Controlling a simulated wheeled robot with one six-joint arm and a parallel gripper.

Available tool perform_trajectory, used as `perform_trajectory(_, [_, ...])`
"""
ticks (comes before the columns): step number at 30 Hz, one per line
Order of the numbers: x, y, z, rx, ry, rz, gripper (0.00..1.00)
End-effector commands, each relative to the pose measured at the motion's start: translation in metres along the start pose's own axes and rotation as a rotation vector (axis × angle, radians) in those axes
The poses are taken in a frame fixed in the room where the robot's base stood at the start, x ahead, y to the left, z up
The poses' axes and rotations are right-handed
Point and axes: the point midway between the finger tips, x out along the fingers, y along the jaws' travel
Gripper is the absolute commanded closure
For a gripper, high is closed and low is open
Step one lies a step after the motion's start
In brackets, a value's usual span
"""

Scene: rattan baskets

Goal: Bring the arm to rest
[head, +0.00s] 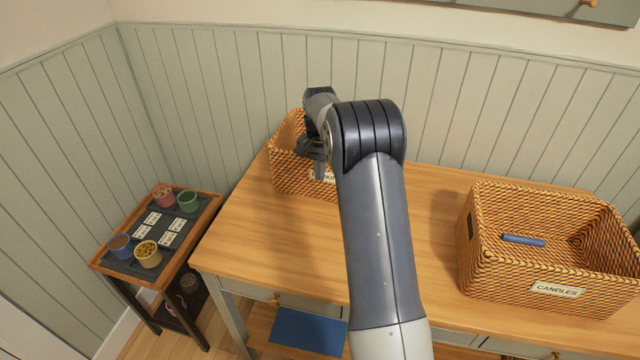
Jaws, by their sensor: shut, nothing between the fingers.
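My arm reaches out over the wooden table (270,245).
A right rattan basket (480,270) labelled CANDLES holds a blue candle (523,240). A low side table (103,262) at left carries several small pots and white cards. A blue mat (308,331) lies below the table. The tabletop's front left is clear.

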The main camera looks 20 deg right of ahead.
Motion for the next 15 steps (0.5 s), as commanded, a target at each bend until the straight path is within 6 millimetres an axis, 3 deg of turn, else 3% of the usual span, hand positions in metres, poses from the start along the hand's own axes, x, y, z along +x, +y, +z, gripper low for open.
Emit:
perform_trajectory(6, [-0.039,0.0,0.0,-0.001,0.002,-0.001,1.0])
perform_trajectory(15, [-0.056,0.0,0.0,-0.001,-0.001,0.0,1.0])
